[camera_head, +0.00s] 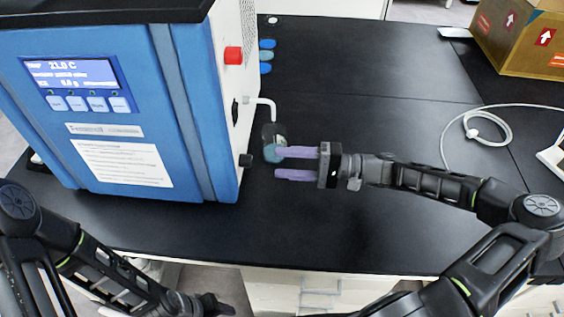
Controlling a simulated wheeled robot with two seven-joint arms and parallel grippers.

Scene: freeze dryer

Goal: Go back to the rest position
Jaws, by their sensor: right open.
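My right gripper (297,163) shows over the black bench, its two purple fingers apart and pointing left. It is open. Its upper finger is at a small dark cylindrical part with a teal face (273,150) below a white bent tube; I cannot tell whether they touch. My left gripper (222,307) is at the bottom of the picture, low in front of the bench edge. Its fingers are small and dark there, so its opening cannot be told. The blue and white freeze dryer (120,110) stands at the left, with a lit display on its front.
The black bench (370,80) is mostly clear behind and in front of my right arm. A cardboard box (525,40) stands at the back right. A white cable (447,135) loops on the bench at the right. Blue round items (266,56) lie behind the dryer. White drawers (320,290) are below.

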